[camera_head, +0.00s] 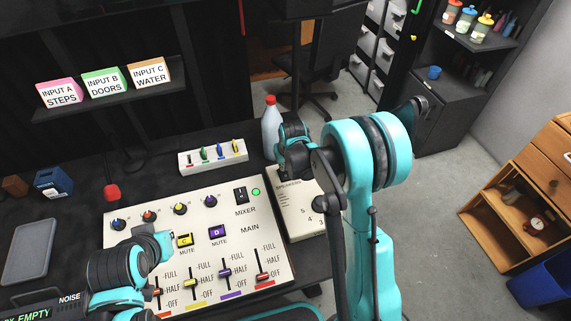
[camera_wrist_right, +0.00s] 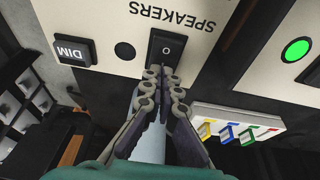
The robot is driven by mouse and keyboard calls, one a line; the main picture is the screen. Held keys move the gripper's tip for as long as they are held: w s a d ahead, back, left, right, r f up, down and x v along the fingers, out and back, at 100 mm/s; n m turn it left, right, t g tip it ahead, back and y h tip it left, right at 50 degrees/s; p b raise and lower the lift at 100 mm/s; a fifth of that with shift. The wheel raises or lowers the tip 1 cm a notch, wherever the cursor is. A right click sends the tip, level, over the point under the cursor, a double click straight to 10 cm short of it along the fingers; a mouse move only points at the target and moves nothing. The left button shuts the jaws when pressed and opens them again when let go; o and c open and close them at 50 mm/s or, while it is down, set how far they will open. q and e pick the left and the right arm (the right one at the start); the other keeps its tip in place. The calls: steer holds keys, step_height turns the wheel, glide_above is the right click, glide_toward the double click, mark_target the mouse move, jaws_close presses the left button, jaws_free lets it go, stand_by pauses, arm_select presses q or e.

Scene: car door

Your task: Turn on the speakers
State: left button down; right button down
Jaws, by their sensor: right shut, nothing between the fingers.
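The cream speakers panel (camera_head: 296,215) stands to the right of the mixer board in the head view, partly hidden by my right arm. In the right wrist view the speakers panel (camera_wrist_right: 200,22) appears upside down. Its black rocker switch (camera_wrist_right: 166,48) shows an O mark, with a dark round lamp (camera_wrist_right: 125,50) and a DIM button (camera_wrist_right: 76,52) beside it. My right gripper (camera_wrist_right: 166,74) is shut and empty, its tips at the near edge of the switch; I cannot tell if they touch. My left gripper (camera_head: 165,240) is over the mixer board, its fingers unclear.
The mixer board (camera_head: 140,212) has knobs, sliders, mute buttons and a MIXER switch (camera_head: 240,195) beside a lit green lamp (camera_head: 255,192). A red-headed microphone (camera_head: 111,192) is at the left.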

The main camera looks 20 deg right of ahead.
steer(key=shift+w+f, duration=0.1)
steer(key=shift+f, duration=0.1)
steer(key=shift+w+f+g, duration=0.35)
steer(key=shift+g, duration=0.15)
steer(key=shift+s, duration=0.9)
steer(key=shift+r, duration=0.1)
